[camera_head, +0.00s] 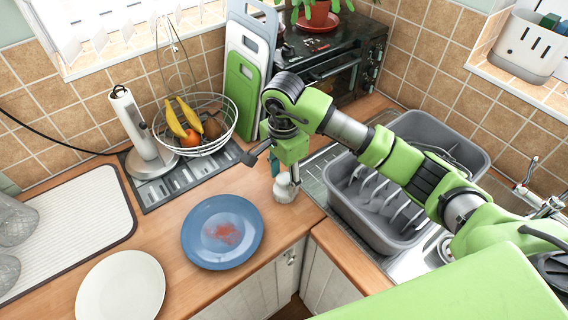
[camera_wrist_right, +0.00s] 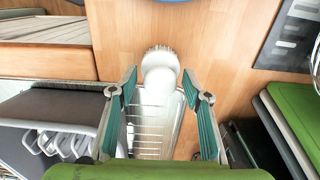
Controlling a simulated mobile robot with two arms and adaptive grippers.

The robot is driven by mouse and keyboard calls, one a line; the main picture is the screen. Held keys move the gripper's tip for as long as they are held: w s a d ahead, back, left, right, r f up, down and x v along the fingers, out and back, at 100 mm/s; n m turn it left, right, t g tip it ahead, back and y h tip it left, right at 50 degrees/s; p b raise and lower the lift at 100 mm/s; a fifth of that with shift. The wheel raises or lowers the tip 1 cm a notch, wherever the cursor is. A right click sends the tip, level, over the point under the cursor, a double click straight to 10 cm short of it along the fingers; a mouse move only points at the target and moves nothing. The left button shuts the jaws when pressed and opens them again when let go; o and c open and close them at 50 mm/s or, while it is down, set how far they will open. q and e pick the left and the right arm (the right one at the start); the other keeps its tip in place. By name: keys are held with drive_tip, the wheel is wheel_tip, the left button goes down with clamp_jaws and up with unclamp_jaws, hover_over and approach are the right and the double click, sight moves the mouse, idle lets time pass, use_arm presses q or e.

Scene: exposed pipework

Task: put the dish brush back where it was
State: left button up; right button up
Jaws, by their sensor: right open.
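The white dish brush (camera_head: 284,189) is at the counter's edge beside the sink, just below my right gripper (camera_head: 283,172). In the right wrist view the brush (camera_wrist_right: 160,68) shows its round head and pale bristles. Its white handle runs back between the fingers. My right gripper (camera_wrist_right: 159,88) is open, with one teal-padded finger on each side of the brush and gaps visible. Whether the brush rests on the counter or drainboard is unclear. My left gripper is not in view.
A grey dish rack (camera_head: 352,205) stands right of the brush. A blue plate (camera_head: 190,238) with a red stain and a white plate (camera_head: 110,290) lie on the counter (camera_head: 170,215). Cutting boards (camera_head: 243,95) and a wire fruit basket (camera_head: 228,122) stand behind.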

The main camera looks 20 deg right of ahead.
wheel_tip(320, 180, up, 5)
drive_tip(key=shift+r+b, duration=0.1)
drive_tip(key=shift+b, duration=1.05)
wheel_tip(320, 180, up, 7)
drive_tip(key=shift+b, duration=0.3)
